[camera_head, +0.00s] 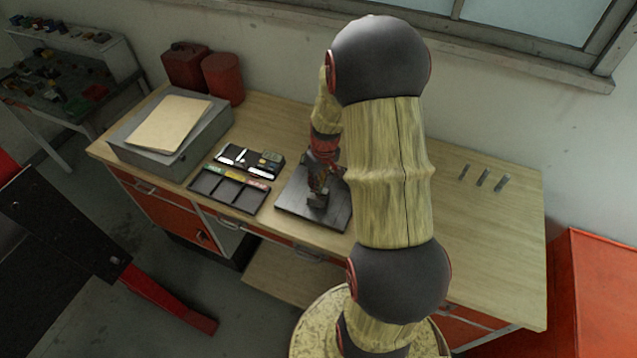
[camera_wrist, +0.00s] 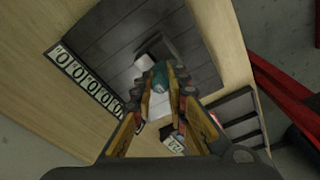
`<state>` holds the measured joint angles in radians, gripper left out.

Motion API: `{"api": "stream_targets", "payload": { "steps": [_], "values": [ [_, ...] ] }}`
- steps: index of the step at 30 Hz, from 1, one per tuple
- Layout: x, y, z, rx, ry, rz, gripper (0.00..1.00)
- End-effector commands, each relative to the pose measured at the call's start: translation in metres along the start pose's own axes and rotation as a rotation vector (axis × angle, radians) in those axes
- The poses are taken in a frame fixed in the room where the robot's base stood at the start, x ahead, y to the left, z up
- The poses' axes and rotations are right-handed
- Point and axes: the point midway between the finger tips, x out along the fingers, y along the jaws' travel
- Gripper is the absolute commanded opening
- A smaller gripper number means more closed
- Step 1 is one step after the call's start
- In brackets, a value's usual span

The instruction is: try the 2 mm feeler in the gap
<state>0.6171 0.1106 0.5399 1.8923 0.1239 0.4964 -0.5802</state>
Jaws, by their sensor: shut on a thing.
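My gripper (camera_wrist: 164,92) is shut on a small teal piece (camera_wrist: 160,76), seen between its fingertips in the wrist view; I cannot read a size on it. It is over a dark square plate (camera_wrist: 105,72), also in the head view (camera_head: 297,206). A white tag with dark marks (camera_wrist: 173,144) shows between the fingers, too small to read. In the head view my gripper (camera_head: 318,185) is low over the plate. My arm and fingers hide much of the work there, and I cannot make out the gap.
Left of the plate are a compartment tray (camera_head: 229,189) with coloured labels and a black holder (camera_head: 249,159) with pale pieces. Several small metal pieces (camera_head: 483,177) lie on the right of the bench, otherwise clear there.

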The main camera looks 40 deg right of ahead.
Motion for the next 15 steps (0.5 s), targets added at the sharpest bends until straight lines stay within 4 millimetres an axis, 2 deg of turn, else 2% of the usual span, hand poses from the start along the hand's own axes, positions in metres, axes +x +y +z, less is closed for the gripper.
{"api": "stream_targets", "payload": {
  "steps": [15],
  "values": [
    [0.0059,0.0001,0.0006,0.0,0.0,0.0,0.0]
  ]
}}
